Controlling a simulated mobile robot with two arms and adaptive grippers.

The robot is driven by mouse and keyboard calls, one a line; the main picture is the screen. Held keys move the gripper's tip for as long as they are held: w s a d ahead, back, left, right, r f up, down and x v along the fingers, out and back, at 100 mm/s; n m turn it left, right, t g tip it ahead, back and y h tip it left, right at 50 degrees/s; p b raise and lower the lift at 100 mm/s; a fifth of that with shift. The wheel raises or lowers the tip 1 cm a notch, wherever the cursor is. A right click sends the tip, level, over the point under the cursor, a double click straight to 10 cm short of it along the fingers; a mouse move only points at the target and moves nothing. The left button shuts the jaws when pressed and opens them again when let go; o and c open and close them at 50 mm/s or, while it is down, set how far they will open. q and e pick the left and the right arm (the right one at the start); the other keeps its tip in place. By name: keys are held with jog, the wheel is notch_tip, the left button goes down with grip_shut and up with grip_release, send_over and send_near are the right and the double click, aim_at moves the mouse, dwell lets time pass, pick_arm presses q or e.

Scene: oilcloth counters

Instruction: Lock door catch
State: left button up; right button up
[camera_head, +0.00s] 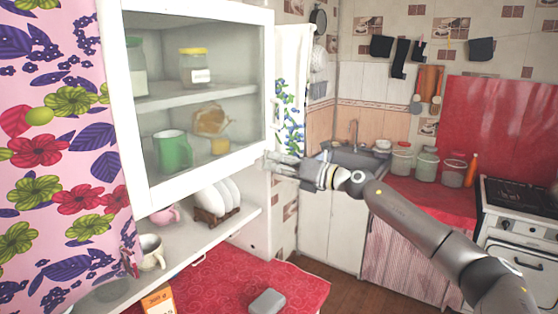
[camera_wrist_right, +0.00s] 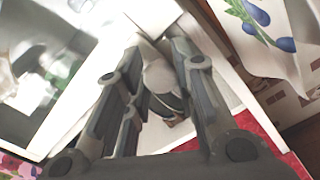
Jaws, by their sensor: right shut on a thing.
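The white glass-fronted cabinet door (camera_head: 205,187) hangs on the wall cabinet at the left and appears closed. My right gripper (camera_head: 272,160) is at the door's lower right corner. In the right wrist view its fingertips (camera_wrist_right: 160,42) close in on the white lower edge of the cabinet. The door catch is mostly hidden between the fingertips, and I cannot make out its position. My right gripper is shut on it. My left gripper is out of view.
Behind the glass are jars and a green mug (camera_head: 173,151). A floral curtain (camera_head: 60,150) hangs at left. A grey box (camera_head: 267,302) lies on the red counter (camera_head: 300,284).

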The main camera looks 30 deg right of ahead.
dwell(0.5)
jog(key=o, duration=1)
jog(key=shift+d, duration=0.1)
jog(key=shift+v, duration=5.95)
